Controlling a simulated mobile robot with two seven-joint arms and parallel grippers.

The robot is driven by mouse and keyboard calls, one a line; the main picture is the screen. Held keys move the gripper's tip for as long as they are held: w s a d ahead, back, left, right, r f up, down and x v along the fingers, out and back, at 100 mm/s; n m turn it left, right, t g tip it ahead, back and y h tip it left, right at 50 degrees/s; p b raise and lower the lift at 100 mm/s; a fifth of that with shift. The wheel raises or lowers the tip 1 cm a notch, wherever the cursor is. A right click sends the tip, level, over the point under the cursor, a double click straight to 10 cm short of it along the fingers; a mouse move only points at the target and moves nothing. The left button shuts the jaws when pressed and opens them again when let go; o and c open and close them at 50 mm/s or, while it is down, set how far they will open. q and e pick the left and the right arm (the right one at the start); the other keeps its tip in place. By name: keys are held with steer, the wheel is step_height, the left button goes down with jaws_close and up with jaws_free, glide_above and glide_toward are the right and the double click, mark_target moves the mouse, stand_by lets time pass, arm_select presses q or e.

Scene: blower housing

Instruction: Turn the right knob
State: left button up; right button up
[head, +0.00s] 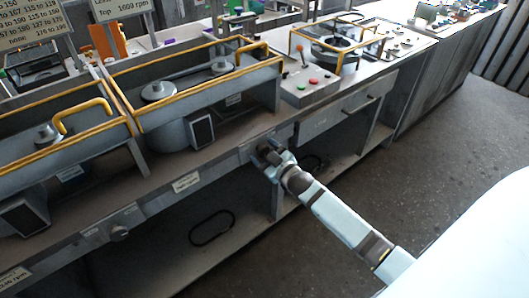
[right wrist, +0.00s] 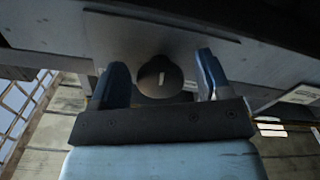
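The right knob is a dark round knob with a pale mark (right wrist: 160,77), set on the grey bench front. In the right wrist view it sits between the two spread fingers of my right gripper (right wrist: 158,85), with a gap to each finger. In the head view my right gripper (head: 268,152) is at the bench front and hides most of this knob. Another dark knob (head: 119,233) is on the bench front further left. My left gripper does not show in either view.
A control box with red and green buttons (head: 310,84) stands on the bench top above my right gripper. Blower housings with yellow rails (head: 190,75) stand left of it. A drawer with a handle (head: 345,110) is to the right. The floor (head: 440,150) in front is clear.

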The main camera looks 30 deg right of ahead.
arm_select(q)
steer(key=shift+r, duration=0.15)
arm_select(e)
steer(key=s+d, duration=0.1)
steer(key=s, duration=1.2)
steer(key=shift+s, duration=0.4)
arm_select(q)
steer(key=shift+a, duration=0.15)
arm_select(e)
steer(key=s+a+f+m+g+y, duration=0.1)
steer(key=s+a+f+g, duration=0.4)
steer(key=a, duration=0.4)
steer(key=s+a+f+m+g+y, duration=0.15)
steer(key=s+a+f, duration=0.25)
steer(key=s+a, duration=0.45)
arm_select(q)
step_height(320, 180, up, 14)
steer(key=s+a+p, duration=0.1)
steer(key=p, duration=1.7)
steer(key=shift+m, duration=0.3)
arm_select(e)
step_height(320, 180, up, 14)
steer(key=shift+a+h, duration=0.25)
steer(key=shift+h, duration=0.2)
